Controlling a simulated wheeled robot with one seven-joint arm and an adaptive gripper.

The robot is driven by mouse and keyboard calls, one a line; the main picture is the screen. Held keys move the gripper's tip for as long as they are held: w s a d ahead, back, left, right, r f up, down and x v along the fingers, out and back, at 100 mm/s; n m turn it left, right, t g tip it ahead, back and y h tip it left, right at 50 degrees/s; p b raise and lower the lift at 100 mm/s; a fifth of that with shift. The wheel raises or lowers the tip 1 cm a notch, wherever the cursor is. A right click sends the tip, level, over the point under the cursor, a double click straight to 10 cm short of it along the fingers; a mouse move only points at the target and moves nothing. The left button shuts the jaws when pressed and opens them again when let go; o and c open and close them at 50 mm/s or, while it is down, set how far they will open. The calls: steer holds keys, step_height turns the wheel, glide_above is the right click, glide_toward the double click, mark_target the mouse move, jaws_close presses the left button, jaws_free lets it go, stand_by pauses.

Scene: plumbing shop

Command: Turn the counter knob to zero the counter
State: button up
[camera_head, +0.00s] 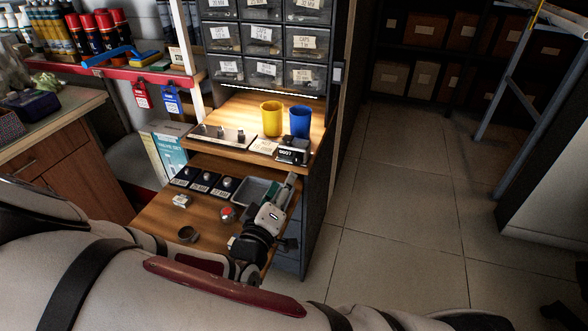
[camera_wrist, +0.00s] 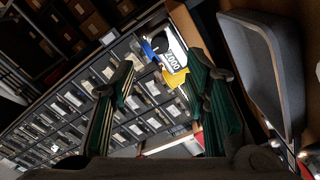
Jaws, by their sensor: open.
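The counter (camera_head: 293,150) is a small dark device with a white number face. It stands at the right front of the upper wooden shelf, in front of the blue cup. My gripper (camera_head: 290,182) is below and in front of the counter, over the right side of the lower wooden surface. In the wrist view my gripper (camera_wrist: 160,82) is open, with its green-padded fingers wide apart and nothing between them.
A yellow cup (camera_head: 271,119) and a blue cup (camera_head: 299,122) stand behind the counter. A grey tray (camera_head: 256,188) lies on the lower surface beside my gripper, with small fittings near it. Labelled drawers (camera_head: 264,41) rise behind. The floor (camera_head: 400,210) to the right is clear.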

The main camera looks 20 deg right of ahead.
mark_target(296, 162)
steer(key=b+x, duration=0.1)
steer(key=x, duration=0.7)
steer(key=shift+w+d+b, duration=0.2)
steer(key=shift+b, duration=0.2)
jaws_close()
